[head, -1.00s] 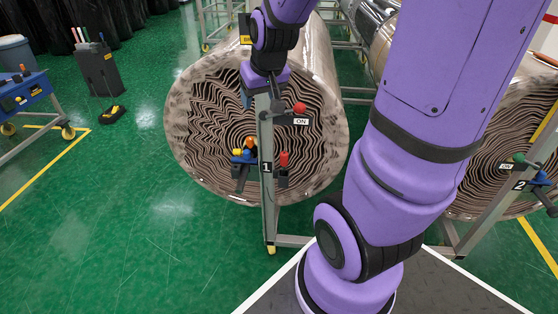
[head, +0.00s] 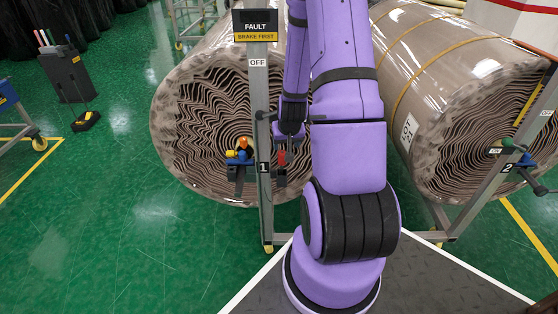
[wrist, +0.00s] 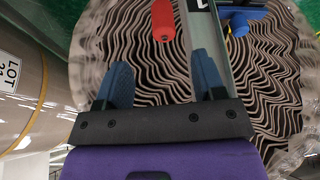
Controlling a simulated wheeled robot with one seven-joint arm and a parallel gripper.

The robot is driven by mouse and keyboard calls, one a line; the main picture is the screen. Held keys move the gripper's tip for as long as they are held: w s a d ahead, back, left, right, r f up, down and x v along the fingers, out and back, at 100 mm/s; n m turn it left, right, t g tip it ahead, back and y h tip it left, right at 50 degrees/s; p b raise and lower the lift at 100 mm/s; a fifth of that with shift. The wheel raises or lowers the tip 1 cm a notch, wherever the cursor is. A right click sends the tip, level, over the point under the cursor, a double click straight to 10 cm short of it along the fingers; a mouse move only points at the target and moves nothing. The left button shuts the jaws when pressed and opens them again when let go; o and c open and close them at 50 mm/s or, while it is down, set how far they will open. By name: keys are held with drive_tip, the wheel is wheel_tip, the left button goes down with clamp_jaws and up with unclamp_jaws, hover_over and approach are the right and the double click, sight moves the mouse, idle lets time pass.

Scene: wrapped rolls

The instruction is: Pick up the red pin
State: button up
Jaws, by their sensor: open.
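The red pin (head: 282,158) sits upright just right of the post marked 1, in front of the left wrapped roll. It also shows in the wrist view (wrist: 163,20) as a red cylinder at the top, beyond the fingertips. My gripper (wrist: 160,68) is open and empty, with its two blue-grey fingers apart. The pin lies ahead of the gap between them, not visibly touched. In the head view my purple wrist is just above the pin; the fingers are hard to make out there.
The grey post (head: 265,190) stands close beside the pin; it passes near one finger in the wrist view. A blue clamp with yellow and orange knobs (head: 241,155) is left of it.

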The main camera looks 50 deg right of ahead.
sight(283, 154)
drive_tip(key=shift+w+x, duration=0.2)
drive_tip(key=shift+x, duration=5.3)
drive_tip(key=shift+a, duration=0.2)
drive_tip(key=c, duration=1)
drive_tip(key=shift+r, duration=0.15)
